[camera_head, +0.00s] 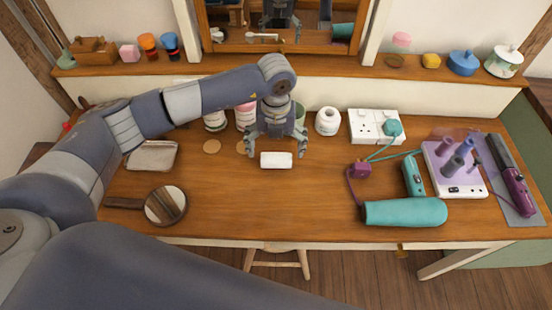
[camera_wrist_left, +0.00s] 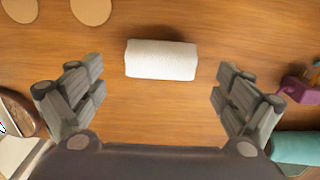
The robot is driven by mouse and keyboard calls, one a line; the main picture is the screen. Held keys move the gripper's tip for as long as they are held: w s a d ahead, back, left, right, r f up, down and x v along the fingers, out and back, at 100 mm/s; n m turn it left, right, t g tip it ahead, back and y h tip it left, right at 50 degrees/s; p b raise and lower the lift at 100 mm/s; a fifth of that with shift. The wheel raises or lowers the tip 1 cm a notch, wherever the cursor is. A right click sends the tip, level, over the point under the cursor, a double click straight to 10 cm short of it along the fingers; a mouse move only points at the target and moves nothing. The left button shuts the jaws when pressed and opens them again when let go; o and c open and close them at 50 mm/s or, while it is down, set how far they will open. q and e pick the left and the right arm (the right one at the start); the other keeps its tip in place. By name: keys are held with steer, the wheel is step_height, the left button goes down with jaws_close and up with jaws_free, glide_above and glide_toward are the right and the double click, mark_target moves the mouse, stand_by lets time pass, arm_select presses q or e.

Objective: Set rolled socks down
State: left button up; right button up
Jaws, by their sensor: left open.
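The rolled socks look like a small white roll (camera_head: 276,160) lying on the wooden dressing table (camera_head: 300,205), near its middle. My left gripper (camera_head: 275,148) is just behind and above the roll in the head view, with its fingers spread. In the left wrist view the white roll (camera_wrist_left: 161,60) lies beyond the open fingers (camera_wrist_left: 160,100), centred between them. Nothing is held and wood shows between the fingers and the roll. My right gripper is not in view.
A teal hair dryer (camera_head: 405,212), white socket block (camera_head: 376,127) and styling set (camera_head: 453,170) fill the right. Jars (camera_head: 328,121) stand behind. The table's front middle is clear.

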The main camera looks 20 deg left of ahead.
mark_target(276, 156)
arm_select(q)
step_height(276, 156, down, 4)
steer(key=shift+f+p, duration=0.15)
steer(key=shift+p, duration=0.25)
steer(key=shift+s, duration=0.1)
steer(key=c, duration=1.2)
